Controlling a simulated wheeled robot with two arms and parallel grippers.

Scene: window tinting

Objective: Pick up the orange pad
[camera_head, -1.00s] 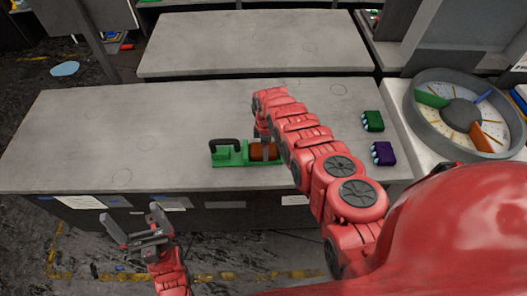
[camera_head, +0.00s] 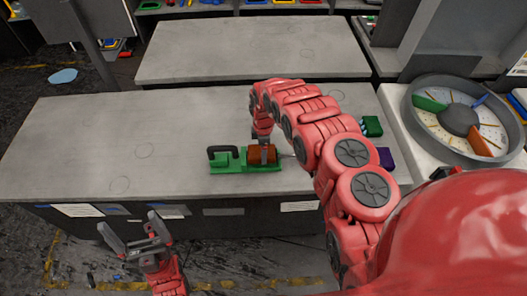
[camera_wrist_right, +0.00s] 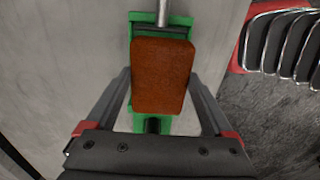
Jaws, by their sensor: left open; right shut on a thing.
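The orange pad (camera_head: 262,155) is a brownish-orange block at the right part of a green holder (camera_head: 226,166) on the front grey table. In the right wrist view the pad (camera_wrist_right: 162,75) lies over the green holder, whose edges show around it. My right gripper (camera_head: 264,150) points down at the pad, with its two fingers (camera_wrist_right: 162,100) shut on the pad's sides. Whether the pad is lifted off the holder I cannot tell. My left gripper (camera_head: 135,236) is open and empty, in front of the table's near edge.
The holder carries a dark handle (camera_head: 211,152). A green block (camera_head: 372,126) and a purple block (camera_head: 386,158) stand on the right of the table, partly behind my right arm. A round grey tray with coloured dividers (camera_head: 458,121) is further right. The table's left is clear.

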